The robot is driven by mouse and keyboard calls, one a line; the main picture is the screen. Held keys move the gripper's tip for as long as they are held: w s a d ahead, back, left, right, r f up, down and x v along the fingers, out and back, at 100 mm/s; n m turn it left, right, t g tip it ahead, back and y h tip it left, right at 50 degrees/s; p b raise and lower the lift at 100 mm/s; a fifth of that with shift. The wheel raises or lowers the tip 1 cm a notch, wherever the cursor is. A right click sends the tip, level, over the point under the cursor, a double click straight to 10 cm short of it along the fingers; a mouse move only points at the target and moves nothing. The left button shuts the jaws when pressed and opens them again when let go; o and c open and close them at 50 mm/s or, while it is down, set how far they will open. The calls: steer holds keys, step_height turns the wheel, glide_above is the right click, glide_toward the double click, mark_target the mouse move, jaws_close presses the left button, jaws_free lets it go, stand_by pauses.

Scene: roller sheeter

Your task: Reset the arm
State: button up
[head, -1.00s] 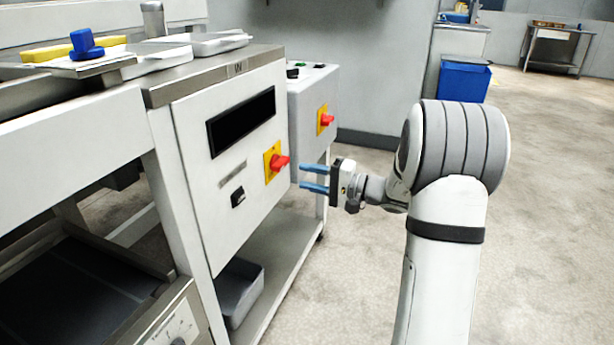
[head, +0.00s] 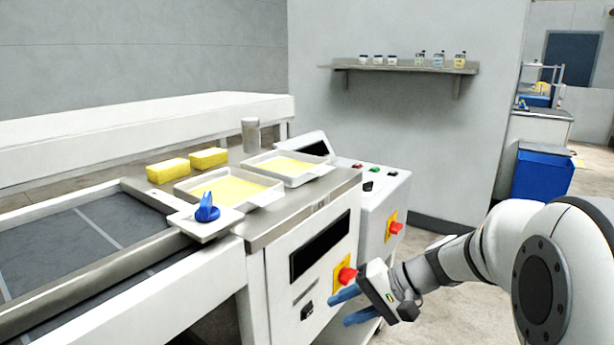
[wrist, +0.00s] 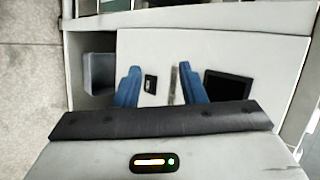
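My arm (head: 490,250) reaches in from the right in the head view. My gripper (head: 347,306) is in front of the machine's white front panel (head: 285,288), just below the red rotary knob (head: 347,274) on its yellow plate. The two blue fingers are apart with nothing between them. In the wrist view the fingers (wrist: 161,85) stand open facing the panel, with the black switch (wrist: 150,84) and the dark display (wrist: 227,87) beyond them. I cannot tell whether any finger touches the panel.
A second control box (head: 384,195) has another red knob (head: 396,227). A wall shelf (head: 400,68) and blue bin (head: 542,175) are behind. Floor shows at right.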

steer(key=s+d+r+n+h+p, duration=0.1)
steer(key=s+d+r+h+p, duration=0.2)
steer(key=s+r+h+p, duration=0.2)
steer(key=s+d+r+n+h+p, duration=0.2)
steer(key=s+d+r+h+p, duration=0.2)
steer(key=s+r+p, duration=0.5)
step_height(320, 180, up, 6)
steer(key=h+p, duration=0.1)
steer(key=p, duration=0.4)
steer(key=shift+s+f+t+p, duration=0.2)
steer(key=shift+s+t+p, duration=0.1)
